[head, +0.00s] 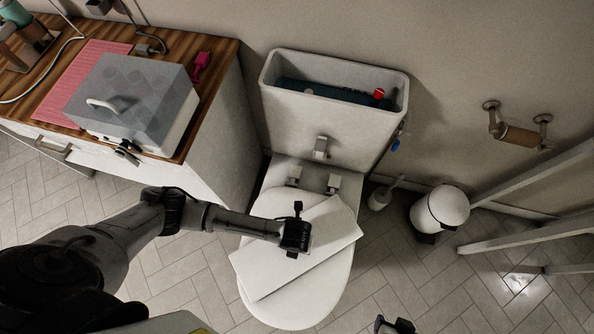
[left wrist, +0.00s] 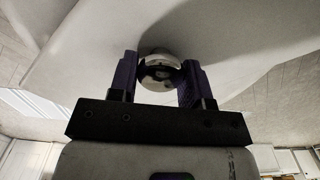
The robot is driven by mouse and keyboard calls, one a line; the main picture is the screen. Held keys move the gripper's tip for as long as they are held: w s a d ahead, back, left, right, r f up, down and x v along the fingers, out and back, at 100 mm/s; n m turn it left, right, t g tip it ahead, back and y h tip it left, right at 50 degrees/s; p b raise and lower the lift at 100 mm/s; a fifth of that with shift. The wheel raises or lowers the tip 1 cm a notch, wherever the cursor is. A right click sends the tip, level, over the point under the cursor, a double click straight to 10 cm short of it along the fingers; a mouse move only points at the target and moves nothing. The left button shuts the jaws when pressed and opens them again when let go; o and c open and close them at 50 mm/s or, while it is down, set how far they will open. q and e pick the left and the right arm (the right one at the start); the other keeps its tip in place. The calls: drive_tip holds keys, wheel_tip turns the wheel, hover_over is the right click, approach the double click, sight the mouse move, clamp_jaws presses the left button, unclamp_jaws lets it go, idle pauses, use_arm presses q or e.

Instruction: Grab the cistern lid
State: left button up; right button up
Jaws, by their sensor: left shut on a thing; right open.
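The cistern lid (head: 325,236) is a flat white slab, lying slanted above the closed toilet seat in the head view. My left gripper (head: 293,252) is over its middle, with the fingertips mostly hidden there. In the left wrist view, the purple fingers of the left gripper (left wrist: 159,80) are shut on a round metallic knob (left wrist: 158,68) against the lid's white surface (left wrist: 100,35). Whether the lid touches the seat cannot be told. The cistern (head: 325,122) is uncovered, with a dark inside and a red part. My right gripper (head: 393,327) is open at the bottom edge, partly cut off.
A wooden-topped cabinet (head: 222,60) with a grey-lidded box (head: 130,95) stands to the left. A toilet brush (head: 379,198) and a white bin (head: 440,210) stand right of the toilet (head: 305,300). A paper holder (head: 518,135) and pale rails (head: 530,240) are further right.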

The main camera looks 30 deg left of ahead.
use_arm(q)
clamp_jaws()
drive_tip(key=shift+r, duration=0.1)
